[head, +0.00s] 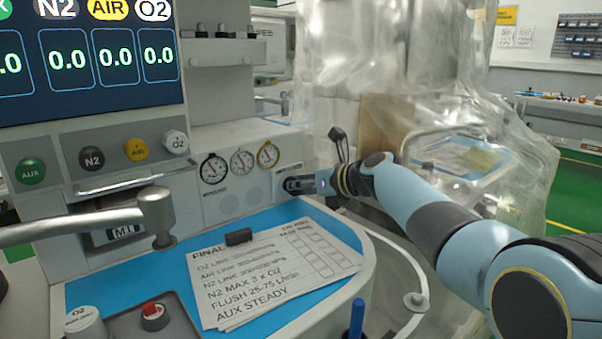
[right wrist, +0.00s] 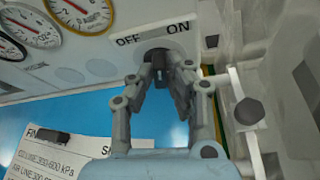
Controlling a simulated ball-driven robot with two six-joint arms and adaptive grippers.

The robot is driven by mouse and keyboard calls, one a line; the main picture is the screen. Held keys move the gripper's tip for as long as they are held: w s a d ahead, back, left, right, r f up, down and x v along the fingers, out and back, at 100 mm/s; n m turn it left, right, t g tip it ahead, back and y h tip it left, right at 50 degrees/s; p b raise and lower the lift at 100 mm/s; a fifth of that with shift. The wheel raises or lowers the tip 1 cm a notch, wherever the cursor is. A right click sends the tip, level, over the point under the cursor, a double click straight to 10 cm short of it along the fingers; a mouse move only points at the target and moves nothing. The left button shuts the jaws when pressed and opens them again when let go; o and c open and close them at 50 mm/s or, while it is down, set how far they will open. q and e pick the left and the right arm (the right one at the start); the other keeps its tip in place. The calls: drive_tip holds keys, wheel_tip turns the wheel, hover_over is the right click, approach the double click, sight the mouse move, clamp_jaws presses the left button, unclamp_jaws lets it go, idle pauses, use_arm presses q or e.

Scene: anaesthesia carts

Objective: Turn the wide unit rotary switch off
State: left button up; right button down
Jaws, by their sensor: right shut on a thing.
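The dark rotary switch (right wrist: 157,56) sits on the pale front panel of the wide unit, just below the OFF label (right wrist: 128,40) and the ON label (right wrist: 178,27) in the right wrist view. My right gripper (right wrist: 161,74) is shut on the switch, with a finger on either side of it. In the head view my right gripper (head: 298,185) reaches the panel right of the three gauges and hides the switch. The fingers cover much of the knob, so I cannot tell which label it points to. My left gripper is not in view.
Three round gauges (head: 241,163) sit left of the switch. Below is a blue worktop (head: 120,278) with a paper checklist (head: 275,272) and a black clip. A grey bar (head: 85,225) crosses at left. Clear plastic sheeting (head: 400,50) hangs behind my right arm.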

drive_tip(key=shift+s+a+r+n+t+h+p, duration=0.1)
drive_tip(key=shift+r+n+t+h+p, duration=0.2)
drive_tip(key=shift+n+p, duration=0.35)
drive_tip(key=shift+a+f+n+t+h+p, duration=0.15)
drive_tip(key=shift+n+t+h+p, duration=0.25)
drive_tip(key=shift+n+h+p, duration=0.4)
drive_tip(key=shift+s+f+n+t+h, duration=0.1)
drive_tip(key=shift+f+n+t+h, duration=0.2)
drive_tip(key=shift+n, duration=0.55)
drive_tip(key=shift+n+t+h, duration=0.4)
drive_tip(key=shift+n+t, duration=0.1)
drive_tip(key=shift+n, duration=0.5)
drive_tip(key=c, duration=1.3)
unclamp_jaws()
